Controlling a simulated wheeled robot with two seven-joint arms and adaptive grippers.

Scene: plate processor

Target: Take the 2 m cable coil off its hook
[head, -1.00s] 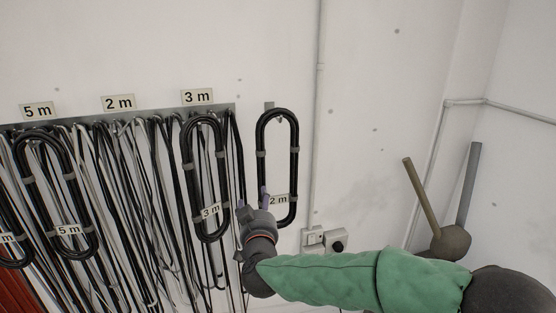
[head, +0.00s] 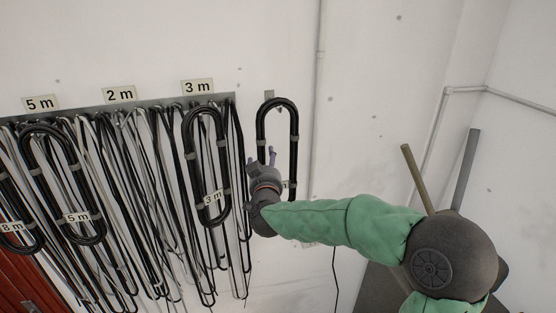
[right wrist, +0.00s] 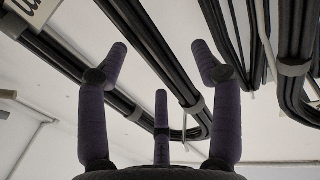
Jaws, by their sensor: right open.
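The 2 m cable coil (head: 294,140) is a long black loop with grey ties. It hangs on a small grey hook plate (head: 269,95) on the white wall, right of the cable rack. My right gripper (head: 263,160) is open in front of the coil's left side and hides its lower part and most of its label. In the right wrist view, the open fingers (right wrist: 160,65) spread below the coil's black strands (right wrist: 150,45), with nothing gripped. Whether a finger touches the coil cannot be told. My left gripper is not in view.
The rack rail (head: 160,104) carries many hanging cables close to the left. A 3 m coil (head: 224,160) hangs beside my right gripper, and a 5 m coil (head: 35,175) hangs further left. A vertical conduit (head: 319,80) runs right of the 2 m coil.

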